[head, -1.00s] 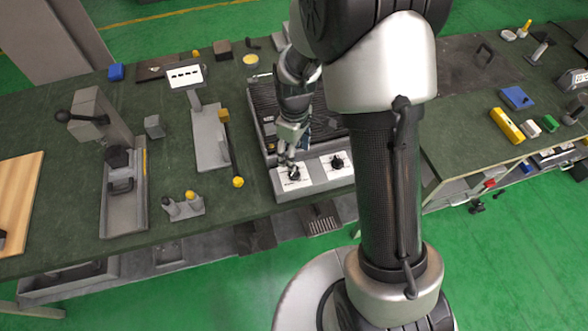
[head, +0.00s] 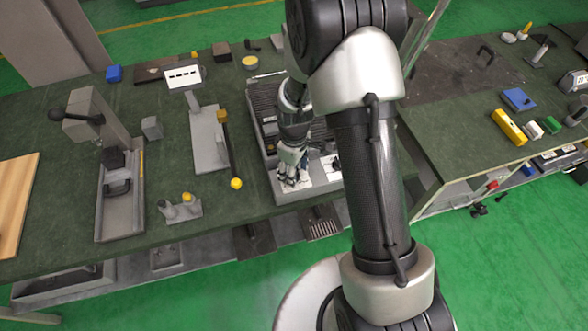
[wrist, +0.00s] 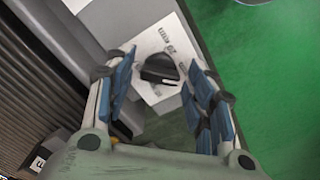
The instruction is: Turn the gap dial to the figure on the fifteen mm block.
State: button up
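A black dial knob (wrist: 160,68) sits on a white plate (wrist: 146,47) with printed figures; a 20 seems to show beside it. My gripper (wrist: 160,74) is open, with one blue-padded finger on each side of the knob. I see gaps between the pads and the knob, but cannot judge the height. In the head view my gripper (head: 289,180) is over the left end of the grey unit's front panel and hides that dial. A second black dial (head: 336,165) shows to its right, partly behind my arm. I cannot pick out the fifteen mm block.
The grey unit (head: 266,180) with a ribbed dark top stands at the bench's front edge. Green floor lies beyond the edge.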

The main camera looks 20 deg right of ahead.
jog(key=c, duration=0.8)
jog(key=shift+c, duration=0.2)
